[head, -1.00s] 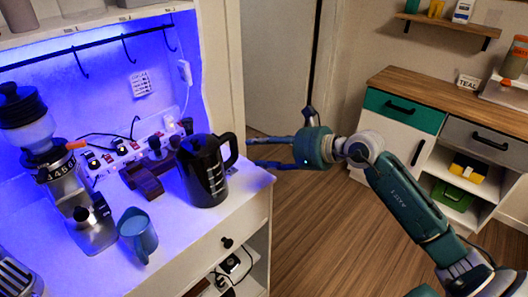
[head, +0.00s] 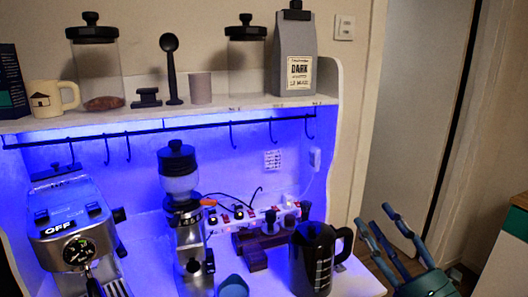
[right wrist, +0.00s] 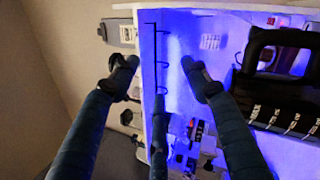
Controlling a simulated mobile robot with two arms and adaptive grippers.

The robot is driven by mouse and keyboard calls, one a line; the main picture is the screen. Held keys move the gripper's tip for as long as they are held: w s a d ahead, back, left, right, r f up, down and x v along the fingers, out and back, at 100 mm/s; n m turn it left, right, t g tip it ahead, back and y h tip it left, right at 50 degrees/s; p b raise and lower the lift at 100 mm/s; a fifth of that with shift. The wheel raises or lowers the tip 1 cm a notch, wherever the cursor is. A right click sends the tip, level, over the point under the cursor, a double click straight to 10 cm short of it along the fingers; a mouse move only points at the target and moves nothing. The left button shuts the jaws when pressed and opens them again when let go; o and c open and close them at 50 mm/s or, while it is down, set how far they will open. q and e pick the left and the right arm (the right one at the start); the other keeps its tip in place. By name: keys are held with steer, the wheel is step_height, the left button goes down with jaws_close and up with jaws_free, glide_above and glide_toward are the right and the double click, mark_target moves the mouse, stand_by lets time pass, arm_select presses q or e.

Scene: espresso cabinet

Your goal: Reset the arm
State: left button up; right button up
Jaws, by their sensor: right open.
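My right gripper (head: 376,214) is at the lower right of the head view, to the right of the black pitcher (head: 313,262) and apart from its handle. Its blue-green fingers point up and left, spread and empty. In the right wrist view the fingers of my right gripper (right wrist: 158,78) are spread with nothing between them. The pitcher (right wrist: 285,105) appears there at the right, turned on its side by the camera angle. My left gripper is not in view.
The lit cabinet holds an espresso machine (head: 72,235), a grinder (head: 184,215) and a blue cup (head: 233,287). Its shelf (head: 215,110) carries jars, a mug (head: 55,97) and a coffee bag (head: 294,55). A pale door (head: 425,110) stands right of the cabinet.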

steer(key=s+d+f+m+g+h, duration=0.35)
steer(key=d+f+m+h, duration=0.2)
steer(key=f+m, duration=0.45)
steer(key=s+d+f+m+g+h, duration=0.35)
steer(key=f+m+h, duration=0.35)
steer(key=f+m, duration=0.35)
steer(key=s+a+f+m+g+y, duration=0.25)
steer(key=s+a+f+g, duration=0.3)
steer(key=s+f, duration=0.45)
steer(key=s+a+f+m+g+y, duration=0.25)
steer(key=s+a+f+g, duration=0.35)
steer(key=s, duration=0.6)
step_height(320, 180, down, 28)
steer(key=s+a, duration=0.1)
steer(key=s, duration=0.1)
steer(key=s+d+f+g, duration=0.1)
steer(key=s+d+f, duration=0.2)
steer(key=s+f, duration=1.3)
steer(key=shift+s+g, duration=0.35)
steer(key=shift+s, duration=0.15)
steer(key=shift+n, duration=0.25)
steer(key=shift+c, duration=0.5)
